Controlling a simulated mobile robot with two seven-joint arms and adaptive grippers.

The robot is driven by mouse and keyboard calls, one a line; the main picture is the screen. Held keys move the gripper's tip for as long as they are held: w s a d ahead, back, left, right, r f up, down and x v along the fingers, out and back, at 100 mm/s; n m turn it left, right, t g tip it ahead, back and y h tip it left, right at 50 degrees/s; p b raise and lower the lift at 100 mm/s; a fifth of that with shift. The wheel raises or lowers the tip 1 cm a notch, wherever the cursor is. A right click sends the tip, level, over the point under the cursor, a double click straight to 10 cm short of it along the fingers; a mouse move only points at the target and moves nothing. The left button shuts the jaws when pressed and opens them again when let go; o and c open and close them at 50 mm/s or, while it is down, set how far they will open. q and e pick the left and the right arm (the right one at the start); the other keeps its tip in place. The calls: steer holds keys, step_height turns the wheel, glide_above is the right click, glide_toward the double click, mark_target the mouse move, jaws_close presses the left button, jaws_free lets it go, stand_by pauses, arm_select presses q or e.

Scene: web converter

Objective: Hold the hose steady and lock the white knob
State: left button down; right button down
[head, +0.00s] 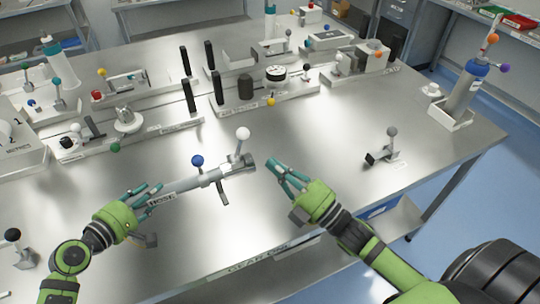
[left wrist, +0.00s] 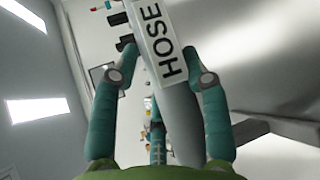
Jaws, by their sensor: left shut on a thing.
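The grey hose (head: 185,186) lies slanted above the steel table's front part, with a label reading HOSE. My left gripper (head: 150,190) is shut around its labelled end; the left wrist view shows the hose (left wrist: 178,110) between the two teal fingers. The white knob (head: 242,133) tops a short lever standing up near the hose's right end fitting. A blue knob (head: 197,160) stands on the hose further left. My right gripper (head: 276,168) is just right of and below the end fitting, apart from the white knob. Its fingers look parted, with nothing between them.
The steel table (head: 330,140) is clear right of the hose up to a small grey-knobbed lever stand (head: 391,140). Rails with black posts and coloured knobs line the back. A bottle with coloured knobs (head: 466,85) stands at the right edge.

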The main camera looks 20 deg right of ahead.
arm_select(q)
steer(key=shift+s+f+p, duration=0.2)
steer(key=shift+f+p, duration=0.2)
stand_by(0.3)
steer(key=c, duration=0.5)
jaws_free()
steer(key=shift+c, duration=0.2)
steer(key=shift+w+r, duration=0.15)
steer(key=shift+w, duration=0.05)
steer(key=shift+r, duration=0.1)
steer(key=v, duration=1.2)
